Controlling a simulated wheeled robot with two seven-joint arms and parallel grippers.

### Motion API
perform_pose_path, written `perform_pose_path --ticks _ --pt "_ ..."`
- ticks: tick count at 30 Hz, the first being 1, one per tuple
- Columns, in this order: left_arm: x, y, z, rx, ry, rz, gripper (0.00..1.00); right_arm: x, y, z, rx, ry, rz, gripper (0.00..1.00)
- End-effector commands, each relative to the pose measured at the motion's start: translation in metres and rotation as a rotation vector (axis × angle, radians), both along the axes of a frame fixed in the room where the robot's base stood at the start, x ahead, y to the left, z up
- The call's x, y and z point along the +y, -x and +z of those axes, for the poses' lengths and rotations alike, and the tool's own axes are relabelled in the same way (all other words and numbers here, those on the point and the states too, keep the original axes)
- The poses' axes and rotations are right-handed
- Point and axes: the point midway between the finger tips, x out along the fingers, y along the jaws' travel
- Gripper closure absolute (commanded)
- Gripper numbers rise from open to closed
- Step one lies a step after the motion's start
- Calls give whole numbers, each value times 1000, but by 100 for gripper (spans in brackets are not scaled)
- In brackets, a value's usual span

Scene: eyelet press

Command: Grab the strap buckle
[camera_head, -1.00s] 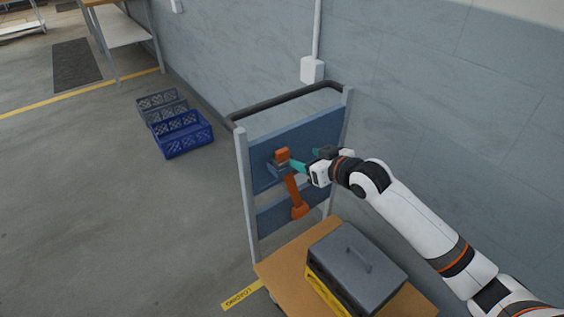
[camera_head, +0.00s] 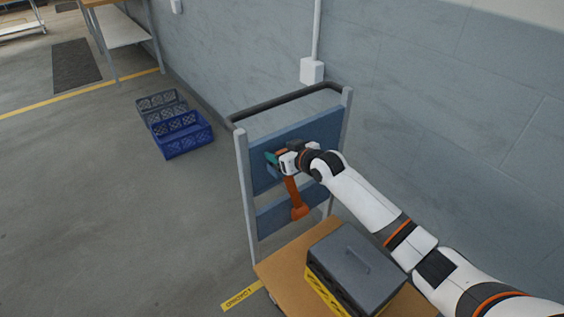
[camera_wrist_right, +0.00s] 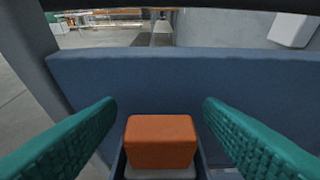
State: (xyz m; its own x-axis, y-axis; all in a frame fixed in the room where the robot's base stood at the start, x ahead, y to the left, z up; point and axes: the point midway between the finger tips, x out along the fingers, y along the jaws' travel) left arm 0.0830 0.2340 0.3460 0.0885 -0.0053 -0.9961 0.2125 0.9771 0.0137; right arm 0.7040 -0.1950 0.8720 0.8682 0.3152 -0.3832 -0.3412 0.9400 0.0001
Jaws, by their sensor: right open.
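The strap buckle is an orange block (camera_wrist_right: 160,141) in a dark holder on the blue panel of the cart. In the right wrist view it sits low in the middle, between the two teal fingers of my right gripper (camera_wrist_right: 159,104). The fingers are open, with visible gaps on both sides of the block. In the head view the right gripper (camera_head: 273,160) is at the holder and hides most of the buckle. An orange strap (camera_head: 294,190) hangs below it to a wider orange end. My left gripper is not in view.
The cart has a blue panel (camera_head: 325,131), grey posts and a dark top rail (camera_head: 285,104). The wall is close behind. A blue crate (camera_head: 182,137) and a grey one lie on open floor at left.

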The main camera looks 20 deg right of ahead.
Motion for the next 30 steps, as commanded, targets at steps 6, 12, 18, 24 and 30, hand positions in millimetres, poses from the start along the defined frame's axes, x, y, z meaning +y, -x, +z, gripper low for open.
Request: perform_pose_path --ticks 6,12,18,24,30 --pt "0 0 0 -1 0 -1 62 1 -2 -1 0 1 0 38" --pt "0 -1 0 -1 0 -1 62 0 -1 -1 0 0 0 64" --pt "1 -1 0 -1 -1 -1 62 0 -2 0 -1 0 0 89" --pt "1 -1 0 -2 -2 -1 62 0 -2 2 -2 0 0 89" --pt "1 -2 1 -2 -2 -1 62 1 -2 32 -6 0 1 89"
